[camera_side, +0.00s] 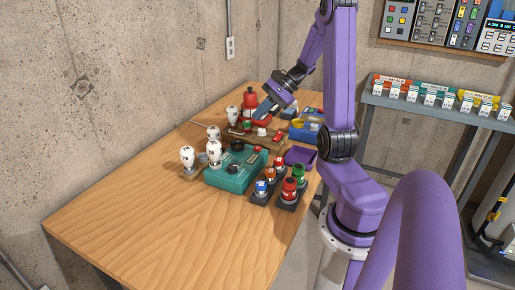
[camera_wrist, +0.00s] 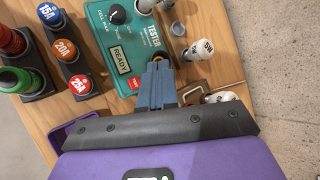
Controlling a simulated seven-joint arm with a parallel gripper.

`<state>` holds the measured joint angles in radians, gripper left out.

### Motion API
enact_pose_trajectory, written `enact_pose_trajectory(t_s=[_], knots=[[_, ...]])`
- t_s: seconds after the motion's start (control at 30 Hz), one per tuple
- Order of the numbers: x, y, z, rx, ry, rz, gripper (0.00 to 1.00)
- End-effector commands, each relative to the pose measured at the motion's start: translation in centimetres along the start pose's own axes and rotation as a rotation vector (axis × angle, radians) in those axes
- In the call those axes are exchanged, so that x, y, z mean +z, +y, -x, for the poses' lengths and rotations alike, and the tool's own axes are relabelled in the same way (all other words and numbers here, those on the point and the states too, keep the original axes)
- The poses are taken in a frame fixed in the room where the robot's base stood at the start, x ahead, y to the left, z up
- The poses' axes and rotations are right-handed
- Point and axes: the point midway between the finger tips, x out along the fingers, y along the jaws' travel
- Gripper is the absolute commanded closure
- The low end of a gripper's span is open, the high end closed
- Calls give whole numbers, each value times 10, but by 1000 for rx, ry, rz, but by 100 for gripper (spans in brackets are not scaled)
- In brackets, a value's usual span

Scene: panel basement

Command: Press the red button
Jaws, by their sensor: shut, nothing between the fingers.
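The teal tester box (camera_side: 228,178) sits on the wooden table; it also shows at the top of the wrist view (camera_wrist: 100,30). A small red button (camera_wrist: 135,83) is on the box beside its "READY" display (camera_wrist: 122,62). In the side view, a small red patch (camera_side: 254,156) at the box's back right looks like this button. My gripper (camera_wrist: 157,62) is shut and empty, its blue-grey fingers just right of the button in the wrist view. In the side view my gripper (camera_side: 262,110) is behind the box, above the table's far part. Contact with anything there is unclear.
Blue, orange and red capped fuses (camera_wrist: 64,50) stand in a dark holder left of the box, near red and green cylinders. A red bottle-like object (camera_side: 250,98) and a blue tray (camera_side: 303,131) are behind. The front table is clear.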

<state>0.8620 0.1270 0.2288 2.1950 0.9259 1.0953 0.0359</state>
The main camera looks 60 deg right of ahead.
Motion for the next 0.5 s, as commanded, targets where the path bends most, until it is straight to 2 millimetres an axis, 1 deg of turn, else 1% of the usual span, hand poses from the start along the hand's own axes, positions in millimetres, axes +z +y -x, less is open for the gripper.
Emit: enact_pose_trajectory(t_s=[0.17, 0.5], knots=[[-4, 5, -6, 2, -3, -2, 100], [-24, 26, -34, 3, -4, -4, 100]])
